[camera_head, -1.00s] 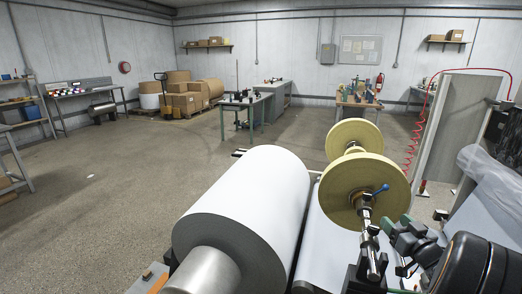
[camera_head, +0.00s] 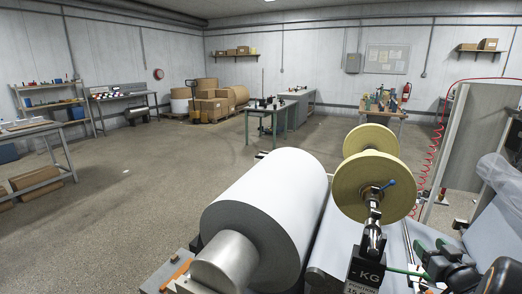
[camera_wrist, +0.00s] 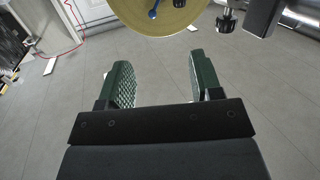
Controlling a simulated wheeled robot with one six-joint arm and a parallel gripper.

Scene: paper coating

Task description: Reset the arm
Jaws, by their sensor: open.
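My gripper (camera_wrist: 162,82) is open and empty in the wrist view, its two green textured fingers apart above the grey floor. In the head view it shows (camera_head: 432,250) at the lower right, beside the coating machine. The yellow roll (camera_head: 371,184) on its shaft stands to the left of my gripper and beyond it.
A large white paper roll (camera_head: 262,205) lies on the machine at the lower middle. A grey panel (camera_head: 470,135) with a red coiled hose (camera_head: 429,160) stands at the right. Workbenches line the back and left. The floor (camera_head: 140,215) at the left is open.

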